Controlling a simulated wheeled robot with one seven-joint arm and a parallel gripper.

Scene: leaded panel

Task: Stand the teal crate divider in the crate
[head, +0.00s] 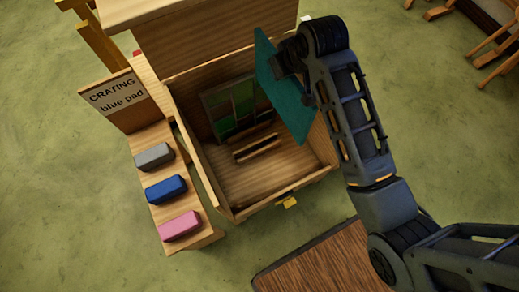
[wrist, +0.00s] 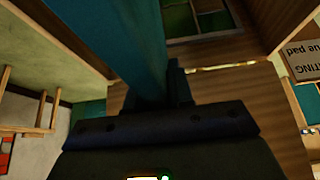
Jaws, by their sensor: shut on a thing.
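The teal crate divider (head: 286,95) is a flat panel held upright and tilted at the right side of the crate, its lower part over the opening. My gripper (head: 288,62) is shut on its upper right edge. In the wrist view the divider (wrist: 125,40) runs up from my gripper (wrist: 158,90). The wooden crate (head: 235,208) is open at the top. Inside, a leaded panel with green panes (head: 238,104) leans at the back, behind slotted wooden pieces (head: 256,147) on the floor. I cannot tell whether the divider touches the crate.
A side bench (head: 207,236) left of the crate holds a grey pad (head: 154,156), a blue pad (head: 166,188) and a pink pad (head: 180,226). A sign (head: 113,93) reads "CRATING blue pad". A brown wooden surface (head: 325,265) is at the front. The crate's front floor is bare.

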